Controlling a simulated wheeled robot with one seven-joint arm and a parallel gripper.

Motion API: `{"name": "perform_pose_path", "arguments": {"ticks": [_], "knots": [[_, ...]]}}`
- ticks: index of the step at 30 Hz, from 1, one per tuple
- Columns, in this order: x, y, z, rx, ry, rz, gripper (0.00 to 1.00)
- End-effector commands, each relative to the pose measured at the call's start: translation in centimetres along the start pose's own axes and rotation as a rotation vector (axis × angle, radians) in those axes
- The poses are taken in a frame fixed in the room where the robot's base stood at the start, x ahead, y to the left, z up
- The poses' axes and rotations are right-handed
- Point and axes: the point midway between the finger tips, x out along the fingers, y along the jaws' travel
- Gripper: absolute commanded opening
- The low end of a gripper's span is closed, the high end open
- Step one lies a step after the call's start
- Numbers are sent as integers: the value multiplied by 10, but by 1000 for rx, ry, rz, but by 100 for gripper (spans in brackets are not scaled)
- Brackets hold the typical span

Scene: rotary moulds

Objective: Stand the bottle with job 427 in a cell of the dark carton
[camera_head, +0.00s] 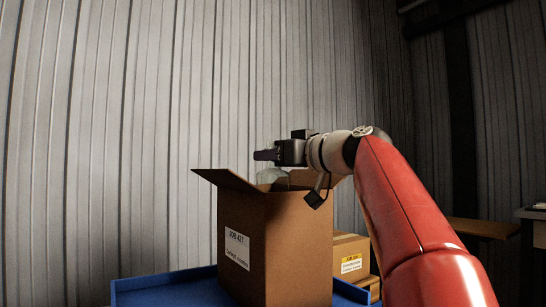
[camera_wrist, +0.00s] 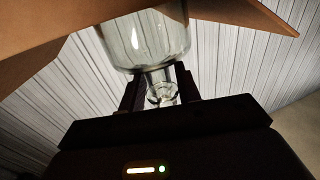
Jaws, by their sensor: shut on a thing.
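My gripper (camera_head: 266,154) points left above the open top of a tall brown carton (camera_head: 286,245) with a white label reading JOB 427. In the wrist view my gripper (camera_wrist: 160,88) is shut on the neck of a clear glass bottle (camera_wrist: 148,42). In the head view the bottle (camera_head: 272,176) shows as a pale, see-through shape below the fingers, at the carton's opening. Its lower part is hidden behind the carton's wall. The carton's cells and inside are hidden, and I see no job mark on the bottle.
The carton's left flap (camera_head: 222,180) sticks outward. The carton stands on a blue surface (camera_head: 170,290). A smaller box (camera_head: 350,257) with a yellow and white label is behind it to the right. A grey ribbed wall (camera_head: 120,120) fills the back.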

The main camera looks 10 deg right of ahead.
Motion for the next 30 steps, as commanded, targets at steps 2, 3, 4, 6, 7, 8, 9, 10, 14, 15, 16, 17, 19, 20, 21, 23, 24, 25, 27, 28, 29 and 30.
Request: {"name": "perform_pose_path", "arguments": {"ticks": [2, 3, 4, 6, 7, 8, 9, 10, 14, 15, 16, 17, 19, 20, 21, 23, 24, 25, 27, 28, 29, 30], "knots": [[-1, -1, 7, -1, 2, 0, 0], [-1, 0, 10, -1, 2, 0, 0], [0, 0, 12, -1, 2, 0, 0], [0, 0, 17, -1, 2, 0, 0], [0, 0, 19, -1, 2, 0, 0], [0, 0, 21, -1, 2, 0, 0], [0, 0, 23, -1, 2, 0, 0], [0, 0, 25, -1, 3, 0, 0], [-1, 0, 32, 1, 3, 0, 0], [-1, -1, 33, 0, 3, 0, 0], [-1, -1, 35, 0, 3, 0, 0], [-1, 0, 37, 1, 3, 0, 0], [0, 0, 42, 0, 2, -1, 0], [0, 0, 44, 1, 2, -1, 0], [-1, 0, 46, 1, 2, -1, 0], [0, 0, 45, -1, 3, -1, 0], [0, 0, 45, -1, 3, -1, 0], [0, 0, 45, -1, 3, -1, 0], [0, 0, 45, -1, 3, -1, 0], [0, 0, 45, -1, 3, -1, 36], [0, 0, 45, -1, 3, -1, 40], [0, 0, 45, -1, 2, -1, 45]]}}
